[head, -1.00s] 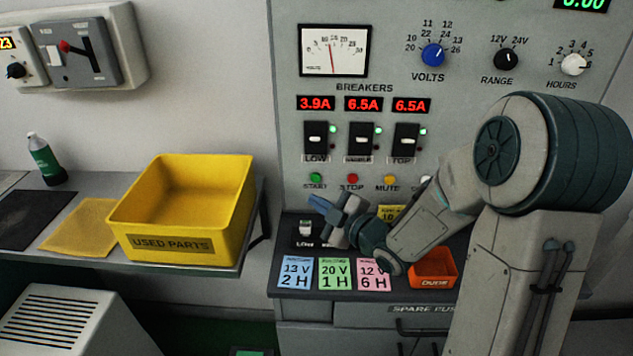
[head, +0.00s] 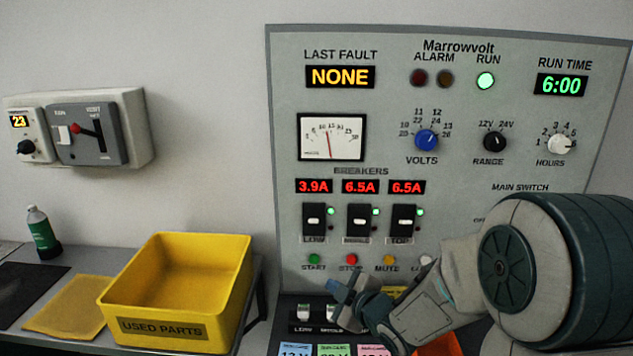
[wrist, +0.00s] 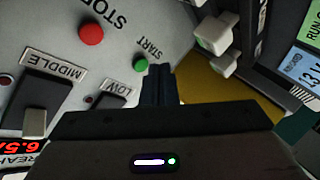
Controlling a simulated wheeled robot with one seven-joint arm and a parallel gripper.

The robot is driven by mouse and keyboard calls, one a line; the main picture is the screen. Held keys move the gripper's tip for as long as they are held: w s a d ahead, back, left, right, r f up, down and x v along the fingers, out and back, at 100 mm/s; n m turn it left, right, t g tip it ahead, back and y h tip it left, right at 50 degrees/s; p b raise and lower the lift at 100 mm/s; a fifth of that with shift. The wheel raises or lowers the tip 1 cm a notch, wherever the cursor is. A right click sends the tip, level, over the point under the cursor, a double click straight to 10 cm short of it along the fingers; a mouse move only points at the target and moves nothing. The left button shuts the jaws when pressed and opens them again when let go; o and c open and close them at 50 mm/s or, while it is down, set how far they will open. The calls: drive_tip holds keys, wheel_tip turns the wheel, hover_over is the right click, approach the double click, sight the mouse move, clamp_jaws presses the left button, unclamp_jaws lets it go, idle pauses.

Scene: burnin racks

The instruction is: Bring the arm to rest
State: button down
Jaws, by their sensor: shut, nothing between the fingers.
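My gripper (head: 343,292) is in front of the lower part of the grey Marrowvolt panel (head: 290,140), just below the red stop button (head: 351,260). Its fingers also show in the wrist view (wrist: 160,82), closed together with nothing between them. In that view the green start button (wrist: 141,64) appears beside the fingertips; I cannot tell any contact. My arm reaches in from the right and hides part of the panel's lower right.
A yellow used parts bin (head: 163,328) stands on the left bench beside a yellow cloth (head: 68,305) and a green bottle (head: 42,232). White switches (head: 303,312) sit on the ledge below the gripper. Lit breakers (head: 360,221) are above it.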

drive_tip(key=s+d+m+h, duration=0.1)
drive_tip(key=d, duration=0.1)
drive_tip(key=d+m+g+h, duration=0.1)
drive_tip(key=d+m+h, duration=0.1)
drive_tip(key=s+d+r+m+h, duration=0.1)
drive_tip(key=d+h, duration=0.1)
drive_tip(key=shift+s+d+m+g, duration=0.3)
drive_tip(key=shift+m, duration=0.1)
drive_tip(key=s+d+r+m+g+h, duration=0.1)
drive_tip(key=s+m+g, duration=0.3)
drive_tip(key=s, duration=0.6)
drive_tip(key=s+d+r+m+g+h+p, duration=0.1)
drive_tip(key=s+d+r+m+g, duration=0.1)
drive_tip(key=s+m, duration=0.5)
drive_tip(key=s+d+g, duration=0.1)
drive_tip(key=s+g, duration=0.1)
drive_tip(key=s, duration=0.2)
drive_tip(key=shift+d+r, duration=0.15)
drive_tip(key=shift+s, duration=0.1)
